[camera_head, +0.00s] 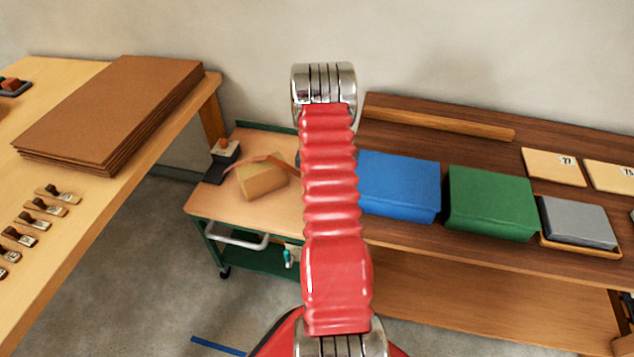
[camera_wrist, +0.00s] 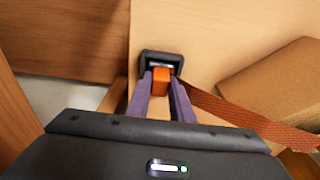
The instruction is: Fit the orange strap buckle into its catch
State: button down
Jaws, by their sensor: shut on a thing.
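In the wrist view my gripper (camera_wrist: 161,82) has its two purple fingers closed on the orange buckle (camera_wrist: 162,88). The black catch (camera_wrist: 148,56) lies straight beyond the fingertips, with a pale, shiny strip showing in its opening. The orange strap (camera_wrist: 245,115) runs off to the lower right. In the head view the strap (camera_head: 248,164) lies across a tan box (camera_head: 264,180) on a small cart. My arm hides the gripper there.
The cart (camera_head: 205,204) stands between a left bench with a stack of brown sheets (camera_head: 115,110) and a dark wooden bench (camera_head: 405,131). That bench holds a blue box (camera_head: 398,184), a green box (camera_head: 490,200) and a grey box (camera_head: 577,222). A dark-based block (camera_head: 222,158) is at the cart's left.

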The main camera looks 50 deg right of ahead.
jog(key=shift+f, duration=0.3)
jog(key=c, duration=1.6)
grip_release()
jog(key=shift+o, duration=0.2)
jog(key=shift+r, duration=0.1)
notch_tip(320, 180, up, 12)
jog(key=a, duration=0.1)
jog(key=shift+s+a+r, duration=0.15)
jog(key=shift+s, duration=0.1)
